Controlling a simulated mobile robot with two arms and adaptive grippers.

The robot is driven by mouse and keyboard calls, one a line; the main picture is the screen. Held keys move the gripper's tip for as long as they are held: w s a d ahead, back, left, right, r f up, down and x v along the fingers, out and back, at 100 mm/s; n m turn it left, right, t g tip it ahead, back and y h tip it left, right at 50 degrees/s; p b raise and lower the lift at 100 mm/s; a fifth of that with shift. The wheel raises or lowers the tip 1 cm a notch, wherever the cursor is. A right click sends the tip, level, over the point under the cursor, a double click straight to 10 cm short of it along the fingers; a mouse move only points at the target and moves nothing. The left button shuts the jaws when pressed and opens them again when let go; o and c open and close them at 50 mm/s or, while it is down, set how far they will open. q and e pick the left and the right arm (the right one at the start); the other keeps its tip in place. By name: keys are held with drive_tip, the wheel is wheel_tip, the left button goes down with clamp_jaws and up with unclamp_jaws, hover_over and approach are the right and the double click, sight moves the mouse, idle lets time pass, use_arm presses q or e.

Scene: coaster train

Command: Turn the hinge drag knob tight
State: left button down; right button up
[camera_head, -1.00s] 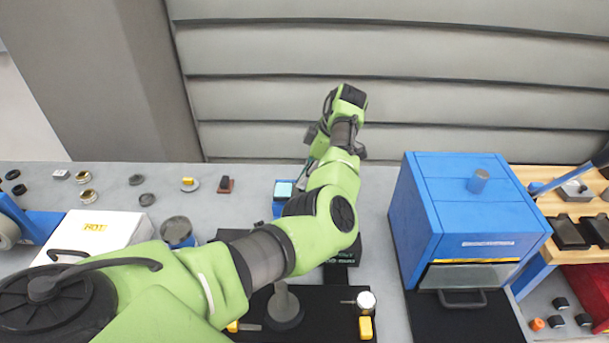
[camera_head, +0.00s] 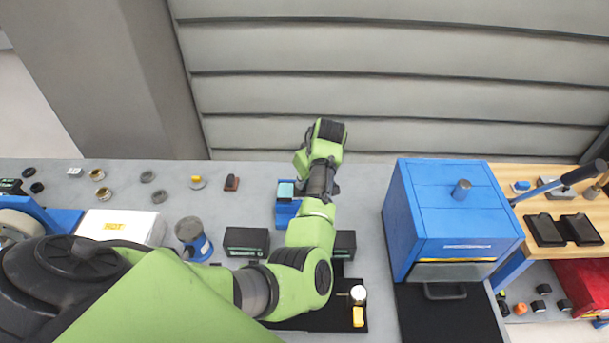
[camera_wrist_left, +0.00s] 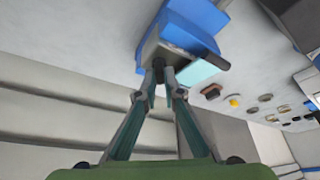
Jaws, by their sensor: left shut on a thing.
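The blue device (camera_head: 287,212) with a pale cyan panel (camera_head: 285,190) stands on the grey bench, just left of my left forearm. In the left wrist view the blue device (camera_wrist_left: 180,32) has a grey face, a dark bar and the cyan panel (camera_wrist_left: 196,72). A small dark knob (camera_wrist_left: 168,76) sits at its near side. My left gripper (camera_wrist_left: 160,74) has its two fingertips at this knob, shut on it; the fingers partly cover it. In the head view the fingertips are hidden by my arm. My right gripper is in neither view.
A blue cabinet (camera_head: 455,200) stands right of my arm. A white box marked HOT (camera_head: 118,222) and a blue-and-grey canister (camera_head: 192,240) are at the left. Dark blocks (camera_head: 246,241) flank my arm. Small parts lie along the back, below the ribbed wall (camera_head: 400,90).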

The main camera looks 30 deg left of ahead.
use_arm(q)
drive_tip(key=m+t, duration=0.1)
drive_tip(key=m, duration=0.1)
drive_tip(key=m+h, duration=0.1)
drive_tip(key=m, duration=0.2)
drive_tip(key=shift+s+a+m+t, duration=0.2)
drive_tip(key=shift+m+t, duration=0.1)
drive_tip(key=shift+t, duration=0.1)
drive_tip(key=m+h, duration=0.1)
drive_tip(key=m, duration=0.1)
drive_tip(key=m+h, duration=0.1)
drive_tip(key=m, duration=0.2)
drive_tip(key=shift+a+t, duration=0.2)
drive_tip(key=shift+t, duration=0.2)
drive_tip(key=m+h, duration=0.1)
drive_tip(key=m, duration=0.2)
drive_tip(key=m+h, duration=0.1)
drive_tip(key=m, duration=0.1)
drive_tip(key=shift+a+m, duration=0.15)
drive_tip(key=shift+m, duration=0.25)
drive_tip(key=shift+m+g+h, duration=0.4)
drive_tip(key=shift+m+h, duration=0.4)
drive_tip(key=shift+m, duration=1.3)
drive_tip(key=c, duration=2.2)
unclamp_jaws()
drive_tip(key=shift+o, duration=0.2)
